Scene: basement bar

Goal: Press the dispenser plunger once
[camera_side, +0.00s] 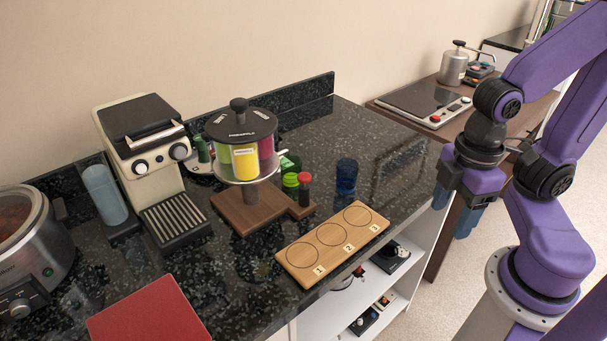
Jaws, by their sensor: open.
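A round dispenser (244,150) stands on a wooden base (245,208) on the counter, left of centre. It has a black lid with a black knob-like plunger (238,105) standing up on top. Coloured sections, yellow and magenta among them, show through its clear body. My gripper (454,208) is at the right, pointing down with its blue fingers apart and nothing between them. It is well to the right of the dispenser, beyond the counter's edge, and touches nothing.
A wooden board (332,246) with circles numbered 1 to 3 lies in front. Green-capped and red-capped bottles (305,188) and a blue glass (346,177) stand nearby. An espresso machine (143,140) is left. A hotplate (421,100) and metal pot (453,68) are behind.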

